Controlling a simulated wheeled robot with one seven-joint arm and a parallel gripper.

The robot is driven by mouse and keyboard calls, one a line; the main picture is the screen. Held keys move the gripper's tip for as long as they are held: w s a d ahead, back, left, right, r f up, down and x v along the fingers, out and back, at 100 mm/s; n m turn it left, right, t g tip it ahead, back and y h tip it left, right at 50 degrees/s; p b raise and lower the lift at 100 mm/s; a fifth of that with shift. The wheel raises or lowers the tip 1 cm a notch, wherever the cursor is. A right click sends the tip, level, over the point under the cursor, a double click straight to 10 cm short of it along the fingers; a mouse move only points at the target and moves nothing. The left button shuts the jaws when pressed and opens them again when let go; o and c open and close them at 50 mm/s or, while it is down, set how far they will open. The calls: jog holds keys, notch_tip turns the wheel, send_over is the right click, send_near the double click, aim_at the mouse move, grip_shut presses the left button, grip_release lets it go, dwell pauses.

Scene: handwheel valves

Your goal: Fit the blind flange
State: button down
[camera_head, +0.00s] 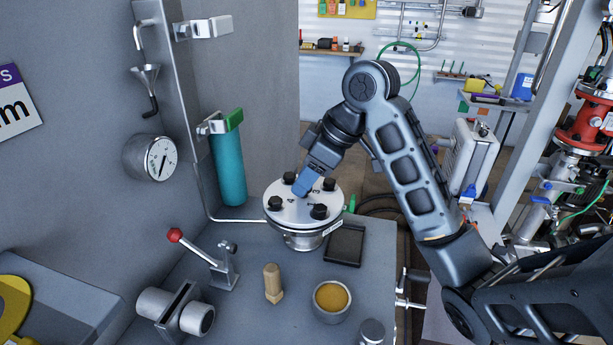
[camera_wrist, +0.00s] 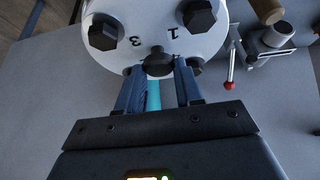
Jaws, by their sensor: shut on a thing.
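The blind flange (camera_head: 297,207) is a round, pale metal disc with several black hex bolts in its face. It lies about level on top of a short metal pipe fitting (camera_head: 303,241) on the bench. My gripper (camera_head: 303,190) reaches down to the disc from above right, with its blue fingers at the face. In the wrist view my gripper (camera_wrist: 158,80) is shut on a dark knob (camera_wrist: 158,60) on the flange (camera_wrist: 150,30), near the printed numbers 1 and 3. Whether the disc sits flush on the fitting cannot be told.
On the bench (camera_head: 235,318) are a red-knobbed lever (camera_head: 205,255), a wooden-handled tool (camera_head: 272,283), a bowl of ochre paste (camera_head: 331,300) and a dark square tray (camera_head: 345,245). A teal cylinder (camera_head: 228,165) and a gauge (camera_head: 150,158) stand at the wall behind, left.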

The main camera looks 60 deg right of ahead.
jog(key=c, duration=0.7)
grip_release()
jog(key=shift+o, duration=0.2)
jog(key=shift+f, duration=0.1)
jog(key=shift+p+v, duration=2.6)
jog(key=shift+p, duration=0.35)
jog(key=p+v, duration=0.2)
jog(key=v, duration=0.5)
jog(key=shift+r, duration=0.3)
jog(key=shift+s, duration=0.1)
